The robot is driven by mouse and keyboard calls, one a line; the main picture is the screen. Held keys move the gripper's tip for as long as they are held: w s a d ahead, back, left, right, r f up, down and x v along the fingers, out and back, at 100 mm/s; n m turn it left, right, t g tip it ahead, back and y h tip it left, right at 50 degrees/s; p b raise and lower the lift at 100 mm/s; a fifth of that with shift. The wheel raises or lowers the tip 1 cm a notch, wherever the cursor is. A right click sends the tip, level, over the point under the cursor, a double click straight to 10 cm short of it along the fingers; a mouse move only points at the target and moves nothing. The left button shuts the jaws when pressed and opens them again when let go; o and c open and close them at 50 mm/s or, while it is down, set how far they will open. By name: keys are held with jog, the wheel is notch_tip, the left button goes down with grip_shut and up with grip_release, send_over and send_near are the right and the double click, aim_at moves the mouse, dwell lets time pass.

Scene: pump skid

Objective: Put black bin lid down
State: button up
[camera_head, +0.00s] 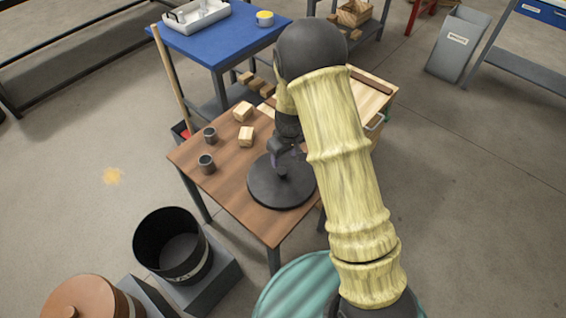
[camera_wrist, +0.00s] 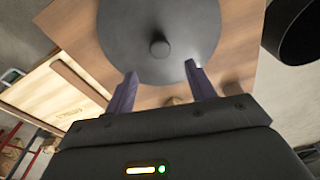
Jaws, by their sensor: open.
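The black bin lid (camera_head: 266,188) is a round, dark disc with a small knob in its centre. It lies flat on the brown wooden table (camera_head: 222,190), near the table's front right corner. In the wrist view the lid (camera_wrist: 160,70) lies ahead of the fingers, with its knob (camera_wrist: 159,47) beyond the fingertips. My gripper (camera_head: 290,153) is above the lid in the head view, partly hidden by my arm. In the wrist view my gripper (camera_wrist: 161,70) is open, with nothing between its two fingers. The open black bin (camera_head: 175,245) stands on a grey base below the table.
A blue table (camera_head: 222,40) stands behind. A lidded brown bin (camera_head: 85,300) and a teal drum (camera_head: 300,290) are in front. Floor is clear at left.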

jog(key=shift+s+d+r, duration=0.1)
jog(key=shift+r, duration=0.95)
jog(key=s+d+r+m, duration=0.3)
jog(key=s+d+r, duration=0.2)
jog(key=s+r, duration=0.2)
jog(key=s+d+r+m+t, duration=0.1)
jog(key=s+d+r+m, duration=0.2)
jog(key=s+d+r, duration=0.2)
jog(key=s+r, duration=0.3)
jog(key=s, duration=0.4)
jog(key=shift+d+m+h, duration=0.15)
jog(key=shift+m+h, duration=0.25)
notch_tip(320, 180, up, 14)
jog(key=p, duration=1.3)
jog(key=shift+f+p, duration=0.2)
jog(key=shift+p, duration=0.15)
